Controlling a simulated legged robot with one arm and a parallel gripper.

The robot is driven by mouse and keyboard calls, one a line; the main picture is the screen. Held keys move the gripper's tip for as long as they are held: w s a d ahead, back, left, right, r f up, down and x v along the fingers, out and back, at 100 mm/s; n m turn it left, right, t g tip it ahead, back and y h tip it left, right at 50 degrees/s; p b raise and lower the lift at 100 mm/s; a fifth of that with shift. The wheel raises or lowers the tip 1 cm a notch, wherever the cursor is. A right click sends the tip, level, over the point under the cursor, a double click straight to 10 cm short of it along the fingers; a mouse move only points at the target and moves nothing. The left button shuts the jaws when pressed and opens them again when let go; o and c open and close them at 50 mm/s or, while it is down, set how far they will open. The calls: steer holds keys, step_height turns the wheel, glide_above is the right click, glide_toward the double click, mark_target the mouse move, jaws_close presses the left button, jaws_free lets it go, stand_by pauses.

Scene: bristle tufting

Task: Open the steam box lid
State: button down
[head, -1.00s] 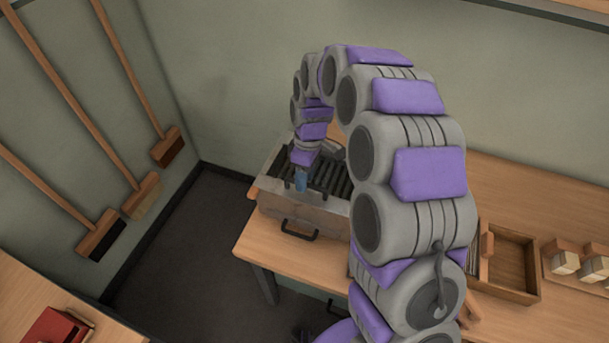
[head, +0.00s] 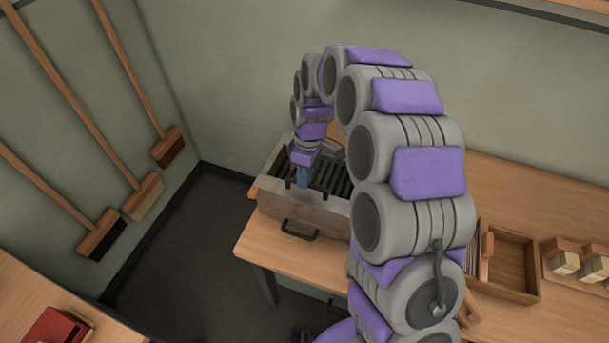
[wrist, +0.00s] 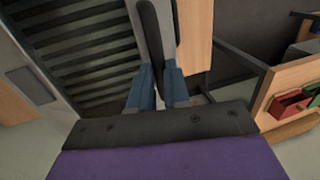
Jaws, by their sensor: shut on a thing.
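My gripper (head: 302,180) is over the front part of the top. In the wrist view its blue fingers (wrist: 160,88) are shut on a dark bar handle (wrist: 152,40), beside the slats (wrist: 75,45) and pale rim. My arm hides the box's right side. I cannot tell whether the lid is raised.
A wooden tray (head: 537,272) and small wooden blocks (head: 565,262) are on the workbench (head: 283,255) to the right. Brooms (head: 143,195) hang on the left wall. A red item (head: 48,328) lies on another table at lower left. The dark floor between is clear.

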steer(key=shift+w+r, duration=0.15)
steer(key=shift+r, duration=0.1)
